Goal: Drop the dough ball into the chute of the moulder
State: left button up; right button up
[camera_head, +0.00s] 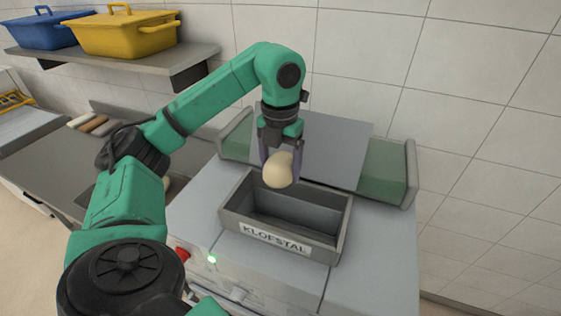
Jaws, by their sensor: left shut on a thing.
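The dough ball (279,171) is pale and round. My left gripper (281,158) is shut on it, with its fingers on either side. It holds the ball above the back left part of the chute (335,226) of the moulder. The chute is an open grey rectangular box, labelled KLOFSTAL on its front, and its inside looks empty where I see it. The moulder (378,262) is a light grey machine with green side panels at the back. My right gripper is not in view.
A red button (182,254) and a lit green lamp (212,260) are on the moulder's front. A grey counter stands to the left. A shelf (120,60) above it holds a yellow bin (120,36) and a blue bin (42,32). A tiled wall closes the back.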

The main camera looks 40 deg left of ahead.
aim_at(280, 157)
pick_arm(q)
jog(key=shift+s, duration=0.1)
jog(key=o, duration=1.3)
jog(key=shift+o, duration=0.2)
jog(key=shift+w+a, duration=0.1)
jog(key=shift+w, duration=0.15)
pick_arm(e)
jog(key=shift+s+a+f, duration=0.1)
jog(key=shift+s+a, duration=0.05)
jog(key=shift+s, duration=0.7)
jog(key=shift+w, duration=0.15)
pick_arm(q)
jog(key=shift+r, duration=0.2)
notch_tip(280, 157, up, 14)
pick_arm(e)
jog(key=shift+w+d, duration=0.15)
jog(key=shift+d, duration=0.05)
